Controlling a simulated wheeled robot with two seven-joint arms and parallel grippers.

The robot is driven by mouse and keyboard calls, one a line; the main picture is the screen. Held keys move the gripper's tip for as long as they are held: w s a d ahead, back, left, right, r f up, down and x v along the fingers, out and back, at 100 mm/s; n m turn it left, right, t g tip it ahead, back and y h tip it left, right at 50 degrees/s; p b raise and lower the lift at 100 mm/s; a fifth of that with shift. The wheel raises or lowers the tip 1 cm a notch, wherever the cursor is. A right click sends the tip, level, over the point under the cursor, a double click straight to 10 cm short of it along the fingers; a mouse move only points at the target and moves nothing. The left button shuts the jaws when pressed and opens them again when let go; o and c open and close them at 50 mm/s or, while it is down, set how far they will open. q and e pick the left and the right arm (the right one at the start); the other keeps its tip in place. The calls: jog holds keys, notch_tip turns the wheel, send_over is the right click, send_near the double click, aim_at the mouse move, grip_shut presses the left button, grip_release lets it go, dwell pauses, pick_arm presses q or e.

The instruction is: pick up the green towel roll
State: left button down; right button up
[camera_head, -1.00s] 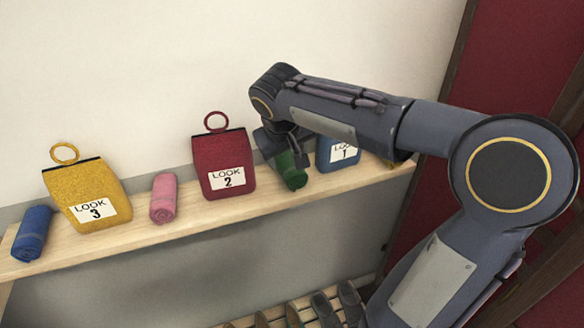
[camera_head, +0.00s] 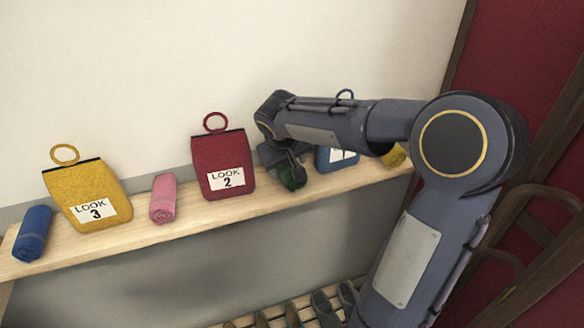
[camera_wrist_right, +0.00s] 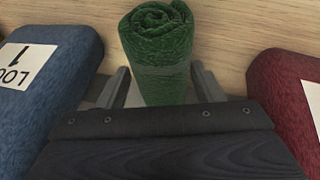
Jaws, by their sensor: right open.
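The green towel roll (camera_head: 291,177) is on the wooden shelf between the red bag and the blue bag, partly hidden by my right gripper (camera_head: 284,165). In the right wrist view the towel roll (camera_wrist_right: 158,55) shows its spiral end and lies between the two fingers of my right gripper (camera_wrist_right: 160,88). The fingers are open, one on each side of the roll. A small gap shows at the left finger; the right finger is very close to the roll, and I cannot tell if it touches. My left gripper is not in view.
On the shelf (camera_head: 140,228) stand the red bag (camera_head: 222,160), blue bag (camera_head: 325,163) and yellow bag (camera_head: 84,195). Pink (camera_head: 163,198), blue (camera_head: 32,233) and yellow (camera_head: 394,156) towel rolls lie there too. Several shoes (camera_head: 325,308) rest on a slatted rack below.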

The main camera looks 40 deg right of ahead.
jog(key=shift+f, duration=0.1)
jog(key=c, duration=0.6)
